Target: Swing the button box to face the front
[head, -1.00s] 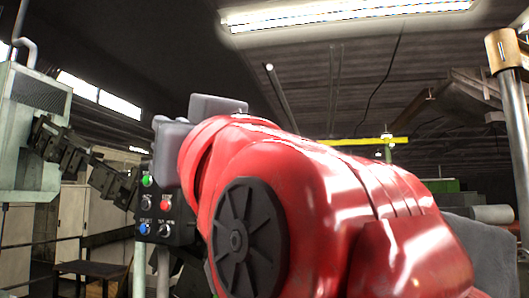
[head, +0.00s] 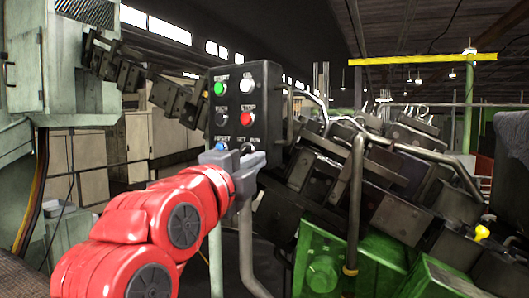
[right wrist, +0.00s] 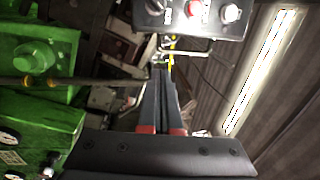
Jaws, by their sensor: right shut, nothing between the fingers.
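The button box (head: 262,100) is a dark upright box at the middle of the head view. Its panel, with green, red and blue buttons and dark knobs, shows to the camera, and a side face shows on the right. Its lower end also shows at the top of the right wrist view (right wrist: 190,16). My right gripper (head: 250,158) is at the box's lower edge in the head view and covers part of it; I cannot tell whether it touches. Its fingers (right wrist: 161,85) are together and empty. My left gripper is not in view.
Grey posts (head: 246,250) stand below the box. Right of it is dark machinery with bent pipes (head: 354,200) and a green housing (head: 325,265). A pale machine cabinet (head: 85,60) stands at the left. A yellow beam (head: 425,58) runs overhead.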

